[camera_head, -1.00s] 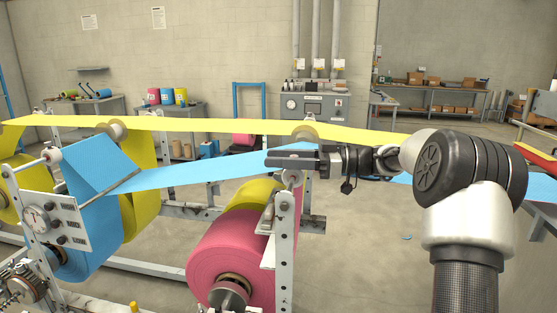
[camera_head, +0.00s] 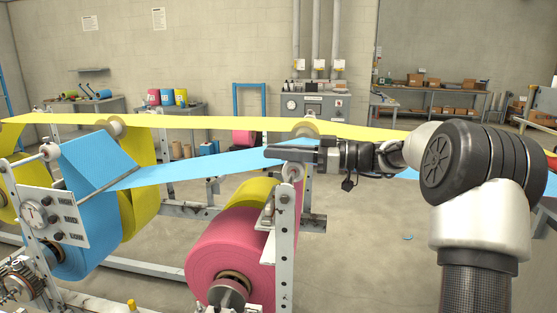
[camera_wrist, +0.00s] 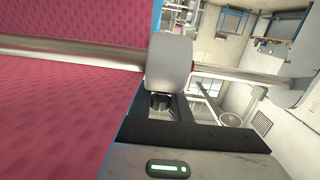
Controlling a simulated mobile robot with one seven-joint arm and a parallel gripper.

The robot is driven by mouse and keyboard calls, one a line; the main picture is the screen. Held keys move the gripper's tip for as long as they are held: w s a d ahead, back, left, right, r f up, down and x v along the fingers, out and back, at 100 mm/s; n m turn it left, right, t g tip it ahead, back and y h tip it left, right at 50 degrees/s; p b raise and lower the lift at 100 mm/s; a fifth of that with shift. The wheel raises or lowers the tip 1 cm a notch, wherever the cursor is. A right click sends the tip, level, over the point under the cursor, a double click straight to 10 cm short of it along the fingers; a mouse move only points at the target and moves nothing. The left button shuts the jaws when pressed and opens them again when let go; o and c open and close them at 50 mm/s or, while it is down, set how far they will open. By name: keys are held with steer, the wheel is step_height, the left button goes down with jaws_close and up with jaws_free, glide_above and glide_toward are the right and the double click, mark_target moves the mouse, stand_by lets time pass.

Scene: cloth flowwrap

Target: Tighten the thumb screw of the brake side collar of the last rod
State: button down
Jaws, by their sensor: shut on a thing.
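In the wrist view, a pale grey collar (camera_wrist: 169,66) sits around a shiny rod (camera_wrist: 238,77). A dark thumb screw (camera_wrist: 160,103) shows just below the collar, between the dark fingers of my gripper (camera_wrist: 163,106). My gripper is shut on the thumb screw, close under the collar. In the head view, my gripper (camera_head: 272,152) reaches left, level, at the blue web, above the pink roll (camera_head: 228,258). The collar and screw cannot be made out there. The pink web (camera_wrist: 75,110) fills the left of the wrist view.
A yellow web (camera_head: 220,125) runs across above my gripper. The blue web (camera_head: 200,169) slopes up to it from the left. A white perforated upright (camera_head: 285,245) stands below it. Open floor (camera_head: 380,270) lies right of the machine.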

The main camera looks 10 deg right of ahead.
steer(key=d+m+t+h+b, duration=0.1)
steer(key=m+t+h, duration=0.3)
steer(key=w+d+m+t+h+b, duration=0.1)
steer(key=m+t+h, duration=0.3)
steer(key=h, duration=0.1)
steer(key=w+d+m+t+h+b, duration=0.1)
steer(key=m+t+h, duration=0.3)
steer(key=h, duration=0.1)
steer(key=shift+w+b, duration=0.25)
steer(key=shift+b, duration=0.1)
steer(key=shift+d+r+m+h, duration=0.1)
steer(key=shift+m+h, duration=0.3)
steer(key=c, duration=1.7)
jaws_free()
steer(key=shift+o, duration=0.2)
step_height(320, 180, up, 10)
steer(key=p, duration=0.2)
